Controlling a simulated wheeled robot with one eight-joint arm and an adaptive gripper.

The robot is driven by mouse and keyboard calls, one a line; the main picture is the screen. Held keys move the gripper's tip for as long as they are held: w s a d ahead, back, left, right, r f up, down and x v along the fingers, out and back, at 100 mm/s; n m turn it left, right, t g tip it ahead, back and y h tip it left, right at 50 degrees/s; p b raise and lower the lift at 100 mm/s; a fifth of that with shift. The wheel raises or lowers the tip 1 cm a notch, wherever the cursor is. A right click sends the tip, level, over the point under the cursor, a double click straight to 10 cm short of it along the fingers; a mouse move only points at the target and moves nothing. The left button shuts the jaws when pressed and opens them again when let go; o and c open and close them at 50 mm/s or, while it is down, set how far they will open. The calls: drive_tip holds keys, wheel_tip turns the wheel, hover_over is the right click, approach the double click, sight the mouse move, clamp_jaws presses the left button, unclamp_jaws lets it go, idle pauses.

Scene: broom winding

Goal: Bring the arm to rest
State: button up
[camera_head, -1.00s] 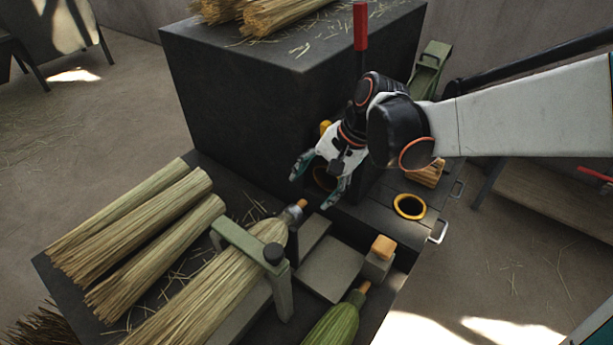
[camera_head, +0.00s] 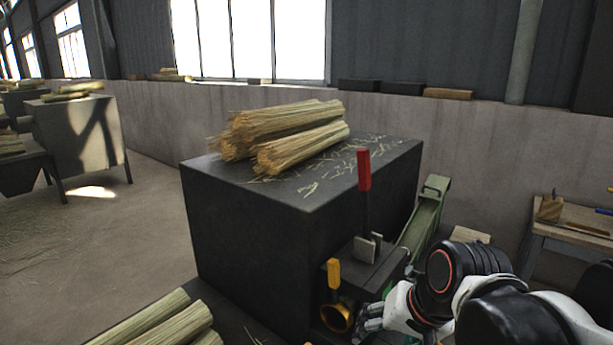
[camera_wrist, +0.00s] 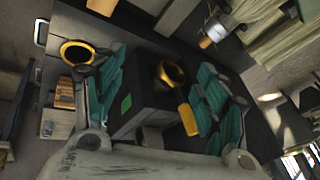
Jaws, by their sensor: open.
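My gripper (camera_head: 372,320) is at the lower right in the head view, partly cut off by the bottom edge and by my own arm. In the wrist view my gripper (camera_wrist: 160,68) shows two teal-padded fingers spread wide apart with nothing held between them. In the head view the yellow handle (camera_head: 334,272) stands just left of my gripper. My arm is bent at the lower right, beside the machine.
A large dark block (camera_head: 265,235) carries straw bundles (camera_head: 285,130). A red-handled lever (camera_head: 364,172) stands upright in front of it, near a green arm (camera_head: 425,215). A wooden bench (camera_head: 575,228) is at the right. Open floor (camera_head: 130,235) lies to the left.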

drive_tip(key=s+d+n+t+h, duration=0.2)
drive_tip(key=s+d+n, duration=0.1)
drive_tip(key=s+d, duration=0.3)
drive_tip(key=shift+r, duration=0.3)
